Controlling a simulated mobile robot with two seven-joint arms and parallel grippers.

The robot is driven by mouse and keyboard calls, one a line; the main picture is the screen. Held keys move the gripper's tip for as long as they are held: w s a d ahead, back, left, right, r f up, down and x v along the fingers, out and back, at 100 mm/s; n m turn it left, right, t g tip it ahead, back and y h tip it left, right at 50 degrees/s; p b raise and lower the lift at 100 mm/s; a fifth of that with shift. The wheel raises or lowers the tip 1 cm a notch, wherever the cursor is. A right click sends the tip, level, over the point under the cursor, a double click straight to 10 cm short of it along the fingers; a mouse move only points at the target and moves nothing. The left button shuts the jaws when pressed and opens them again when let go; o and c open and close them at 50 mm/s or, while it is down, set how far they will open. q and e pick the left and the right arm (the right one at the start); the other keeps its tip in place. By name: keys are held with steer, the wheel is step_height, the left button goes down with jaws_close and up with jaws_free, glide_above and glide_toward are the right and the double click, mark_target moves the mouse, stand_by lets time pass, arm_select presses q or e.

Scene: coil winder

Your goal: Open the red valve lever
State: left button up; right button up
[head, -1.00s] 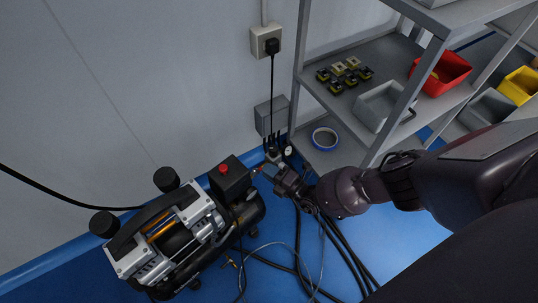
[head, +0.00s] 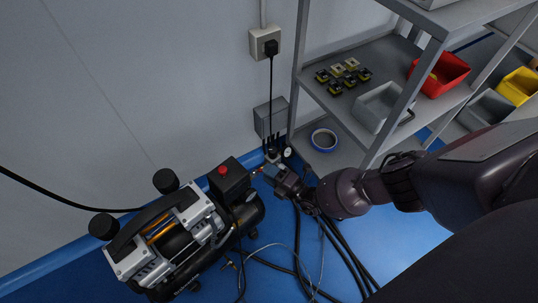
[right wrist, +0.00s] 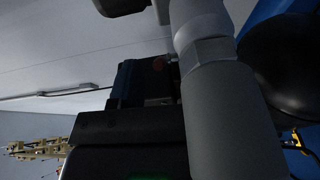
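A small red-orange part (head: 257,170), possibly the valve lever, shows between the compressor's black switch box and my right gripper. It is too small to make out its angle. My right gripper (head: 270,173) is right beside it, on its right; I cannot tell whether they touch. The fingers are too small and dark to read as open or shut. In the right wrist view a large grey cylindrical fitting (right wrist: 232,115) fills the middle, close to the camera, and no lever can be made out. My left gripper is not in view.
The air compressor (head: 180,235) stands on the blue floor at left, with a red knob (head: 223,170) on its switch box. A round gauge (head: 288,152) is behind my gripper. Black hoses (head: 340,250) lie below. A grey shelf (head: 340,155) stands at right; a wall (head: 120,90) is behind.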

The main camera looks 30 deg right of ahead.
steer(key=p+v, duration=0.1)
steer(key=v, duration=0.9)
steer(key=shift+s, duration=0.2)
steer(key=shift+d+r, duration=0.1)
